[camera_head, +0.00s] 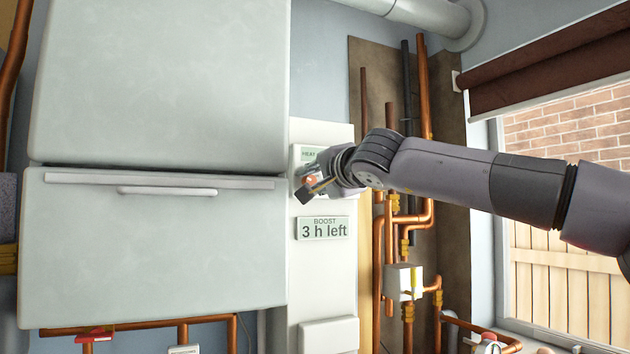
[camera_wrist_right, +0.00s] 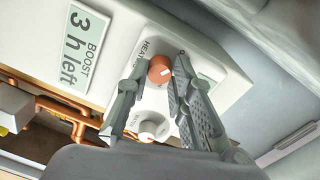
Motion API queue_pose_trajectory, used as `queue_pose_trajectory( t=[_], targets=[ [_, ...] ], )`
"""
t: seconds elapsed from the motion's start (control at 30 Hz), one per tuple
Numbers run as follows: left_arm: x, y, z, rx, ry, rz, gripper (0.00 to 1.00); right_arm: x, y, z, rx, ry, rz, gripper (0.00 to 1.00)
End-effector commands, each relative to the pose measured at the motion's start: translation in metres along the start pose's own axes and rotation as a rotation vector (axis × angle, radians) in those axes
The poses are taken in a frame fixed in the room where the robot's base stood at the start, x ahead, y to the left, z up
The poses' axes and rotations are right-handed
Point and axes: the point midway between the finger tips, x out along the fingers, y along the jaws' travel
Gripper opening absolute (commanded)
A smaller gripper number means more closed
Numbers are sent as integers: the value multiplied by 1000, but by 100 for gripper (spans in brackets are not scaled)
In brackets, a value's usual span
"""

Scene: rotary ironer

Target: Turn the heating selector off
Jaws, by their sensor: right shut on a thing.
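The heating selector is an orange round knob (camera_wrist_right: 160,69) with a white pointer mark, beside the partly covered "HEATING" lettering on a white control panel (camera_wrist_right: 205,50). In the head view a bit of the orange knob (camera_head: 311,180) shows at the gripper. My right gripper (camera_wrist_right: 160,62) has one fingertip on each side of the knob and is shut on it. In the head view my right gripper (camera_head: 313,184) reaches the panel from the right and hides most of the knob. My left gripper is in neither view.
A display (camera_head: 323,228) reads "BOOST 3 h left". A large pale cabinet (camera_head: 160,240) stands left of the panel. Copper pipes (camera_head: 424,90) and a window (camera_head: 570,140) are to the right.

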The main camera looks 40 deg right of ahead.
Motion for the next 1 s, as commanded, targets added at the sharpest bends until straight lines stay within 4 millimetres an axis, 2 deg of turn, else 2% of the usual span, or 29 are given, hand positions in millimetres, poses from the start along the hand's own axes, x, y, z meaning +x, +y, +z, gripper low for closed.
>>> queue_pose_trajectory(
  t=[0.37,0.4,0.6,0.7,1.0],
  targets=[
    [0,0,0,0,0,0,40,1,2,1,-7,-2,5,0],
    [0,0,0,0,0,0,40,1,2,1,-7,-2,5,22],
    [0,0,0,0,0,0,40,0,2,1,-6,-1,4,35],
    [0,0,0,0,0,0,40,0,1,1,-6,-1,3,42],
    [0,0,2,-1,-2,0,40,-1,1,0,-5,0,1,42]
  ],
)
